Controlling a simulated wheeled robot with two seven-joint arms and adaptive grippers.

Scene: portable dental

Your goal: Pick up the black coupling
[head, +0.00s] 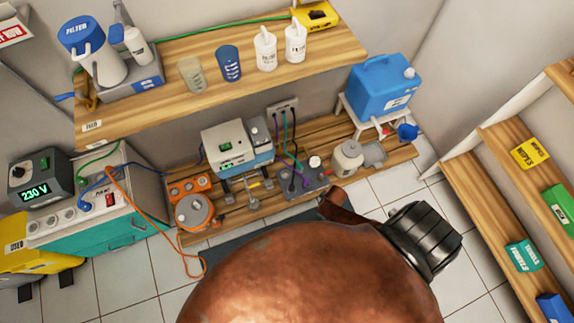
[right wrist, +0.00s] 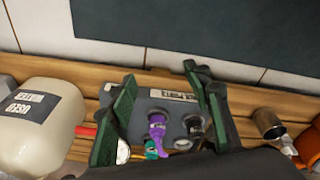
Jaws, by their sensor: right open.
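In the right wrist view, a grey connector block (right wrist: 150,106) carries a purple coupling (right wrist: 157,130), a black coupling (right wrist: 193,126) to its right, and a teal coupling (right wrist: 153,150) lower down. My right gripper (right wrist: 161,82) is open, its green-padded fingers on either side of the block in the picture. The black coupling shows between the fingers, nearer the right one; I see no grip on it. The grey block (head: 300,185) with its hoses shows on the low shelf in the head view. My left gripper is not in view.
On the low wooden shelf (head: 228,222), a cream canister (head: 347,160) stands right of the block, and a white-and-blue machine (head: 236,145) and a grey-lidded pot (head: 194,212) stand left. A blue jerrycan (head: 382,87) is at the right end. My copper-coloured arm covers the lower middle.

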